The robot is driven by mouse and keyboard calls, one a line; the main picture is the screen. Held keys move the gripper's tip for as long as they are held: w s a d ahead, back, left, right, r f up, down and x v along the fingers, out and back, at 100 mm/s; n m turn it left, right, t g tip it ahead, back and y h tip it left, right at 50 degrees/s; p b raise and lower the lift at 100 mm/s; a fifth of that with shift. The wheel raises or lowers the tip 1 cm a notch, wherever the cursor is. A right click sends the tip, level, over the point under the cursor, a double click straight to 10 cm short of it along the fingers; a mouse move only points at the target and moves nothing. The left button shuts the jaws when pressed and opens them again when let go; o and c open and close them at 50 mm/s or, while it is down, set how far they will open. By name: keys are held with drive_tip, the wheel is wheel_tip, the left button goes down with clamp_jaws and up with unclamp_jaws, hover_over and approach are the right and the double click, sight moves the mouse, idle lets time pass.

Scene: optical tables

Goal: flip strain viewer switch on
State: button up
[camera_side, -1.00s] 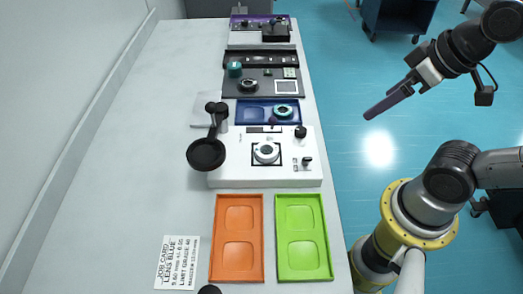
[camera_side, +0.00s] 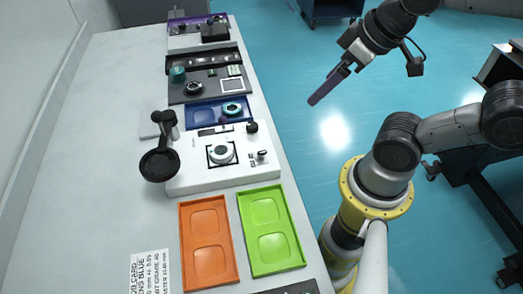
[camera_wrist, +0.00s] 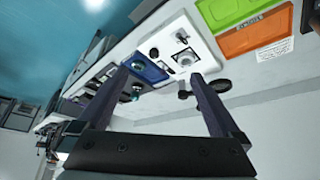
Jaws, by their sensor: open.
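A white instrument box (camera_side: 190,180) sits on the bench, with a pale ring (camera_side: 221,153) in a dark square, a black knob (camera_side: 252,127) and a small dark switch-like part (camera_side: 262,155) near its right edge. No readable label shows which unit is the strain viewer. The white box also appears in the wrist view (camera_wrist: 205,52), beyond my fingers. My gripper (camera_side: 312,101) is over the floor right of the bench, apart from everything. In the wrist view my gripper (camera_wrist: 158,76) has its two fingers wide apart with nothing between them.
Orange (camera_side: 207,243) and green (camera_side: 271,231) trays lie in front of the white box. A black round-headed tool (camera_side: 159,164) is at its left. A blue tray (camera_side: 205,113), a dark grey unit (camera_side: 210,88) and a purple-based unit (camera_side: 180,27) stand behind.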

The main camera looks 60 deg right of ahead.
drive_tip(key=c, duration=0.5)
drive_tip(key=shift+n, duration=0.6)
drive_tip(key=shift+c, duration=1.1)
drive_tip(key=n, duration=0.2)
drive_tip(key=shift+w+d+r+n, duration=0.25)
drive_tip(key=shift+w+n, duration=0.15)
drive_tip(key=c, duration=0.5)
drive_tip(key=w+n, duration=0.1)
drive_tip(key=n, duration=0.3)
drive_tip(key=w+f+n, duration=0.1)
drive_tip(key=n, duration=0.2)
drive_tip(key=shift+w+a, duration=0.35)
clamp_jaws()
drive_tip(key=w+a+f+n+g+h, duration=0.1)
drive_tip(key=a+f+n+g, duration=0.3)
drive_tip(key=a+f+n, duration=0.7)
drive_tip(key=shift+w+a+n+h, duration=0.3)
drive_tip(key=shift+a+n, duration=0.15)
drive_tip(key=shift+n, duration=2.05)
